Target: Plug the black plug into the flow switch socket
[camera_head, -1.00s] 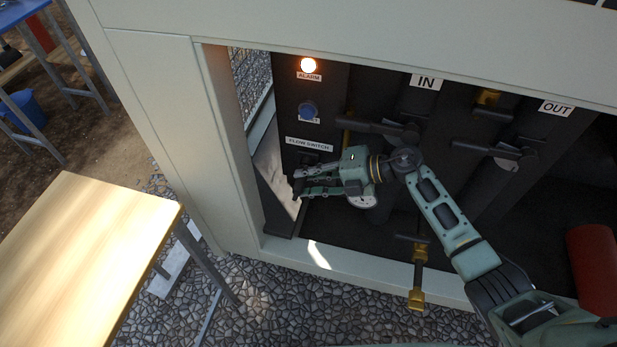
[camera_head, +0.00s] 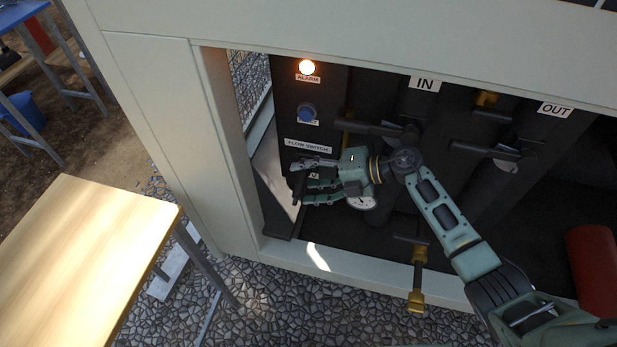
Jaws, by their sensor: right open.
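A small dark shape, seemingly the black plug (camera_head: 298,185), shows between or beside the fingertips. I cannot tell whether it sits in the socket. The flow switch socket is hidden or too dark to make out behind the fingers. My left gripper is not in view.
The lit ALARM lamp (camera_head: 307,67) and blue button (camera_head: 306,113) are above the gripper. Valve handles (camera_head: 508,151) and a round gauge (camera_head: 361,202) are close by the arm. The pale frame (camera_head: 222,150) edges the opening. A wooden table (camera_head: 90,250) stands at left.

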